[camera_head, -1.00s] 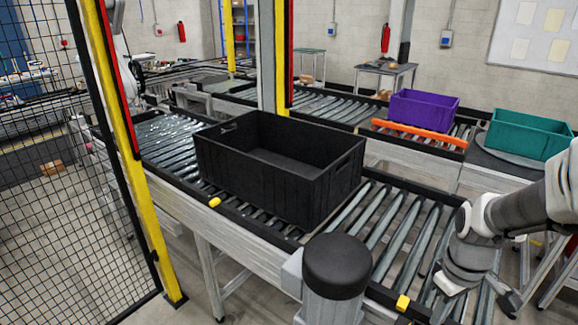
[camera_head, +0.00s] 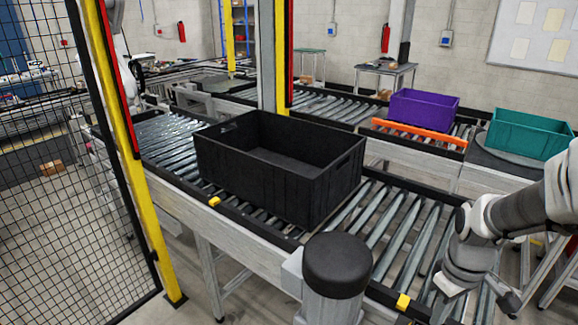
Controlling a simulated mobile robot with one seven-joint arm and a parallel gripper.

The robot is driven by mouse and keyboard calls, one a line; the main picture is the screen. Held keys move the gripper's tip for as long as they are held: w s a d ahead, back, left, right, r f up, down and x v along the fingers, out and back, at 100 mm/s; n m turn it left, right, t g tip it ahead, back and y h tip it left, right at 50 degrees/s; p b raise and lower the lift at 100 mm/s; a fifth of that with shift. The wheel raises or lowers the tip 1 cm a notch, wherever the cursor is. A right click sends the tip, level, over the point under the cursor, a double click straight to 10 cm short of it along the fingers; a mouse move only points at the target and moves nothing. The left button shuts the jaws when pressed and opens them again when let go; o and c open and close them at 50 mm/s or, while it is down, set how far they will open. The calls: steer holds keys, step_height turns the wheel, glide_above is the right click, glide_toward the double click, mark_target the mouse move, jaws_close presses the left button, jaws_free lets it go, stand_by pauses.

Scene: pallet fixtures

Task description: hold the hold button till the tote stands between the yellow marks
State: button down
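The black open tote (camera_head: 270,185) sits upright and empty on the roller conveyor (camera_head: 405,245), in the middle of the view. One yellow mark (camera_head: 214,201) is on the near rail beside the tote's left end. The other yellow mark (camera_head: 402,301) is farther right on the same rail, past the tote's right end. The tote's left end looks to overlap the left mark. Bare rollers lie between tote and right mark. My gripper (camera_head: 477,294) is low at the right edge of the conveyor; its fingers are too unclear to read. I cannot make out a hold button for certain.
A grey post with a round black cap (camera_head: 337,265) stands at the conveyor's near side. A mesh fence with a yellow post (camera_head: 130,150) is at left. A purple tote (camera_head: 423,107), an orange bar (camera_head: 418,134) and a teal tote (camera_head: 530,134) are behind.

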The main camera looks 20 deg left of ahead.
steer(key=shift+f+b, duration=2.15)
steer(key=shift+f, duration=0.75)
stand_by(1.5)
step_height(320, 180, up, 7)
steer(key=p, duration=0.5)
steer(key=shift+f+p, duration=0.1)
steer(key=shift+p, duration=0.25)
steer(key=s+r+m+t, duration=0.5)
steer(key=s+r+m, duration=0.3)
steer(key=s+r, duration=0.6)
steer(key=shift+r+t, duration=0.3)
steer(key=shift+r, duration=1.15)
